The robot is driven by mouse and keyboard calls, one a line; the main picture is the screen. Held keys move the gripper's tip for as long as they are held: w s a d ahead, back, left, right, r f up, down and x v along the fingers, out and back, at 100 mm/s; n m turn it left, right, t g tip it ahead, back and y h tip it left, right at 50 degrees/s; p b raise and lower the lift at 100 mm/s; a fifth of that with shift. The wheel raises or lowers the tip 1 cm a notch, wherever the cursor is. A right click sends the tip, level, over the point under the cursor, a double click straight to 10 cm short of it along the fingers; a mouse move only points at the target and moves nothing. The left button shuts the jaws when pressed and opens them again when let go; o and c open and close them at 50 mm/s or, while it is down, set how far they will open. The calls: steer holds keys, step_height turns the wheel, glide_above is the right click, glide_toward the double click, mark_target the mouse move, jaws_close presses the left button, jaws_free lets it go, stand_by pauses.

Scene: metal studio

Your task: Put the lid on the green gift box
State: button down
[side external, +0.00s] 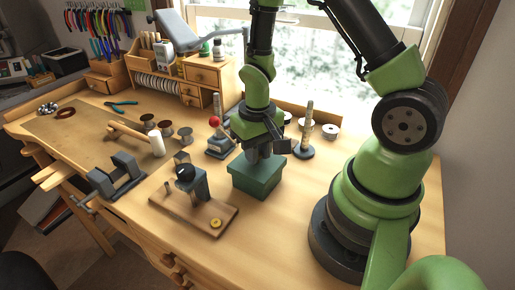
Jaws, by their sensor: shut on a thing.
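The green gift box (256,182) stands on the wooden bench near its middle, in front of the window. Its top looks covered by a flat green lid (263,164), which sits at or very near the box's upper edge; I cannot tell whether it is fully seated. My gripper (262,154) points down directly over the box, shut on the lid near its middle. The fingertips and whatever part of the lid they hold are small and dark in this view.
A wooden board with a dark grey device (197,183) lies left of the box. A stand with a red ball (214,121) is close behind left, and a post on a dark base (304,150) behind right. Bare bench (290,225) lies in front.

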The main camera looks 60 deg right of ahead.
steer(key=shift+f, duration=0.65)
stand_by(0.4)
steer(key=c, duration=0.9)
jaws_free()
steer(key=shift+r, duration=0.1)
step_height(320, 180, up, 10)
steer(key=shift+f, duration=0.1)
